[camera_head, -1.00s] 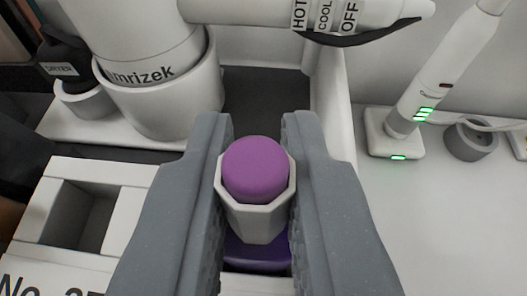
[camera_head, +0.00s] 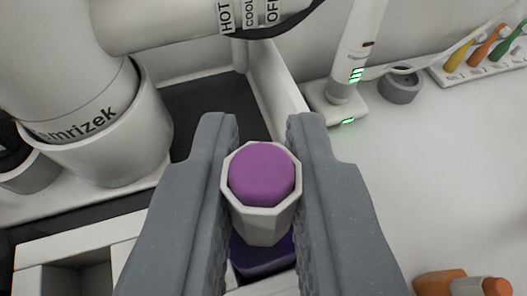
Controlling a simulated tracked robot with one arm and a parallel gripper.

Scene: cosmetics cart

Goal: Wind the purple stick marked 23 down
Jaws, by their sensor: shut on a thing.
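The purple stick (camera_head: 262,177) shows as a rounded purple tip inside a pale grey octagonal collar (camera_head: 262,223). My gripper (camera_head: 261,165) is shut on this collar, with one grey finger on each side. The purple tip stands a little above the collar's rim. A dark purple part (camera_head: 262,256) shows below the collar between the fingers. No number 23 is visible, and the lower end of the stick is hidden.
A white hair dryer (camera_head: 66,75) stands in a round holder (camera_head: 130,140) at left. A white charging stand (camera_head: 335,105) with an upright device and a grey ring (camera_head: 400,87) are at right. An empty square slot (camera_head: 75,278) is at lower left.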

